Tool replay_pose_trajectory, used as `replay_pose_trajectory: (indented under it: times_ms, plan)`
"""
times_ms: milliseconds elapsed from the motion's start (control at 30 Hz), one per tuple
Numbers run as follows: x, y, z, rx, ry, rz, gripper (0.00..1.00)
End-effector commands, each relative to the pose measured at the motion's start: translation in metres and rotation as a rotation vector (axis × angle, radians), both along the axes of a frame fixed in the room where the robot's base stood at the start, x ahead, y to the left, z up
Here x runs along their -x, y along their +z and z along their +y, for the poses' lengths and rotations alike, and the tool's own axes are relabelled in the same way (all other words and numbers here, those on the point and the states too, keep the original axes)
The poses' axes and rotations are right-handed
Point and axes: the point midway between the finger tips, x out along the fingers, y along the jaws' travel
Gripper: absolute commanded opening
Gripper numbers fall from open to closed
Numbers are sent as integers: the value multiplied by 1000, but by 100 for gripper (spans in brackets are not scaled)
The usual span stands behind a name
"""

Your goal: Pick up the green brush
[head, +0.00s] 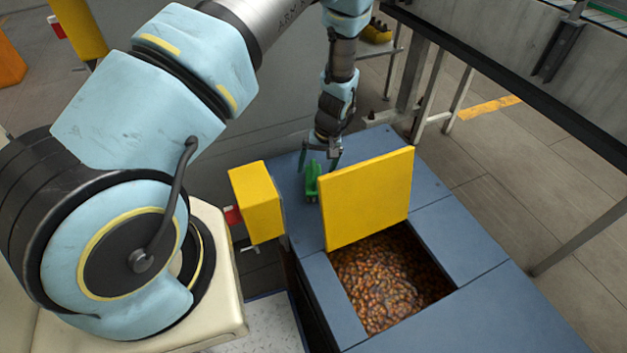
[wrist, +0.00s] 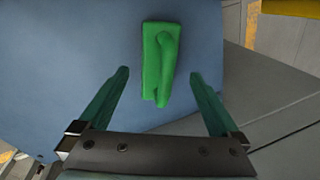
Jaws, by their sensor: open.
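The green brush (head: 312,181) lies on the blue-grey surface (head: 290,180), just behind and left of an upright yellow panel in the head view. In the wrist view the brush (wrist: 160,62) is a bright green block with a raised handle, lying lengthwise up the picture. My gripper (head: 320,160) is above the brush in the head view. In the wrist view my gripper (wrist: 160,76) is open, with one finger on each side of the brush's lower end and a gap on both sides. Nothing is held.
The yellow panel (head: 367,197) stands upright close to the brush. In front of it is a square opening filled with brown, bottle-like pieces (head: 385,280). A yellow box (head: 256,203) is at the left edge of the blue-grey surface. A dark rail (head: 520,90) runs along the right.

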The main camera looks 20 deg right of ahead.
Motion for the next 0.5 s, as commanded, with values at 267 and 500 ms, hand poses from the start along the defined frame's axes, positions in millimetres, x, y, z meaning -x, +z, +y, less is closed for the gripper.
replay_pose_trajectory:
  times_ms: [267,500]
  plan:
    - [-1,-34,4,-2,1,3,98]
    - [-2,-47,5,0,0,1,98]
